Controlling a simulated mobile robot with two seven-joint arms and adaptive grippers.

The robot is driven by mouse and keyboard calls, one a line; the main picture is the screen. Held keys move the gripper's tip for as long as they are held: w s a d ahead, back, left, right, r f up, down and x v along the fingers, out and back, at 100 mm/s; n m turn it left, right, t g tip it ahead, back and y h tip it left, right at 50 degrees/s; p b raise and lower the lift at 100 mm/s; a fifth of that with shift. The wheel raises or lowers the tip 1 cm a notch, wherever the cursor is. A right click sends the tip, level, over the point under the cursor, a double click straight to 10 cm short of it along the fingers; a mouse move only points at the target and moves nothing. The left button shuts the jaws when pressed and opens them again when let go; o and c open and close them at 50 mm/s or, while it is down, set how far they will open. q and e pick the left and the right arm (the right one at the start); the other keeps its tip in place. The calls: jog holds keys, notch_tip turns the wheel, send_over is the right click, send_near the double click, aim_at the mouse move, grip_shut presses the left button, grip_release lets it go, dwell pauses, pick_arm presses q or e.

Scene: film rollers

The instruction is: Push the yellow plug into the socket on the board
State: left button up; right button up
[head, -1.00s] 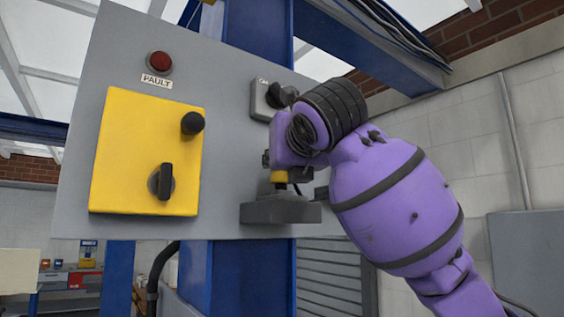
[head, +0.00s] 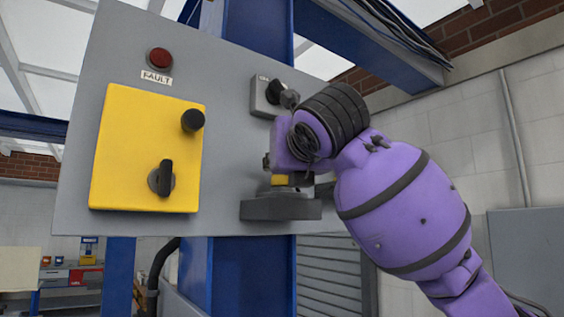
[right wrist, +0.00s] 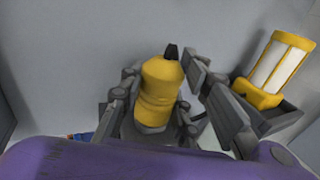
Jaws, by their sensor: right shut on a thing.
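My right gripper (head: 284,180) is shut on the yellow plug (head: 278,180), just above the dark grey socket block (head: 280,209) on the board (head: 235,150). Only a small part of the plug shows in the head view. In the right wrist view the plug (right wrist: 160,88), with a dark tip, stands between the gripper's fingers. A grey part lies under its near end. The gripper hides the socket opening, and I cannot tell how deep the plug sits. My left gripper is not in view.
A yellow panel (head: 125,145) with a black knob and rotary switch is to the left. A red fault lamp (head: 159,61) is above it. A grey switch box (head: 272,97) is close above my gripper. A yellow-and-white item (right wrist: 278,65) stands beside the plug in the wrist view.

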jog(key=shift+f, duration=0.15)
jog(key=o, duration=1.3)
jog(key=v, duration=1.2)
